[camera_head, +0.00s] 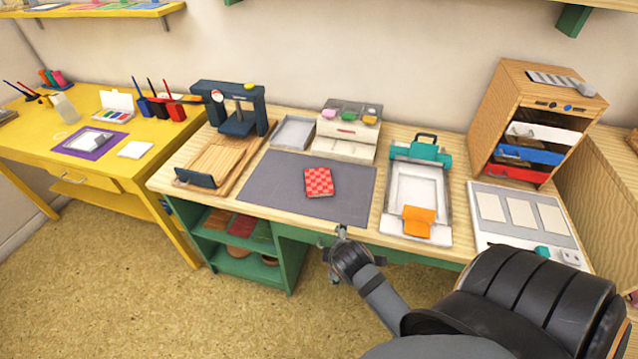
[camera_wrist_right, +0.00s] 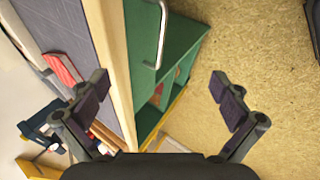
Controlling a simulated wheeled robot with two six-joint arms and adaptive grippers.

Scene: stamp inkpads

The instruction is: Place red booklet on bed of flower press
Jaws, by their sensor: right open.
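The red booklet (camera_head: 318,182), with a checked cover, lies flat on the grey mat (camera_head: 270,185) in the head view. Its red edge also shows in the right wrist view (camera_wrist_right: 63,68). The flower press (camera_head: 235,110) is a dark blue frame with a wooden slatted bed (camera_head: 215,160) in front, left of the mat. Nothing lies on the slats. My right gripper (camera_head: 340,243) is open and empty at the table's front edge, below and right of the booklet and apart from it. The wrist view shows its two spread fingers (camera_wrist_right: 160,88). My left gripper is out of view.
A shallow grey tray (camera_head: 273,133) and a white box with stamps (camera_head: 347,146) stand behind the mat. A teal-and-white tray device (camera_head: 397,195) stands right of it. A wooden drawer cabinet (camera_head: 490,125) stands far right. Green shelves (camera_head: 237,262) lie below the tabletop.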

